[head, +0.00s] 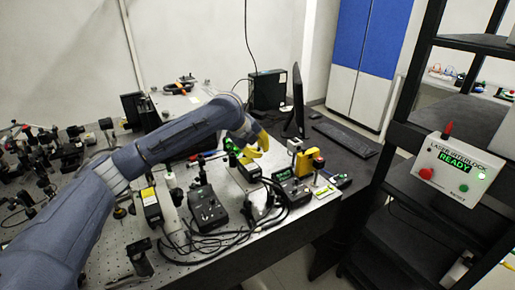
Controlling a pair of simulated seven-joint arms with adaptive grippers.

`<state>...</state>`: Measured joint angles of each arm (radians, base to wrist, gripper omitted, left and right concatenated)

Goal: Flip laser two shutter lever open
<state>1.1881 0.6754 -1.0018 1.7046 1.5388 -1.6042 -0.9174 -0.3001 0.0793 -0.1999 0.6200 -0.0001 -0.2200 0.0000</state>
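My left arm reaches in from the left across the optical bench (120,262). Its yellow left gripper (256,151) is above the bench's right part, near a dark box with a yellow label (250,170). The gap between its fingertips is too small to make out, and I see nothing clearly held. A second dark box with a yellow label (151,206) stands further left, in front of my forearm. I cannot tell which box is laser two, and no shutter lever can be made out. My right gripper is not in view.
Black controllers (208,208) and (294,188) with loose cables crowd the bench's front right. A yellow-and-black device (310,162) stands nearby. A monitor (298,100) and keyboard (345,138) are behind. An interlock box (455,170) reading READY sits on the right shelf.

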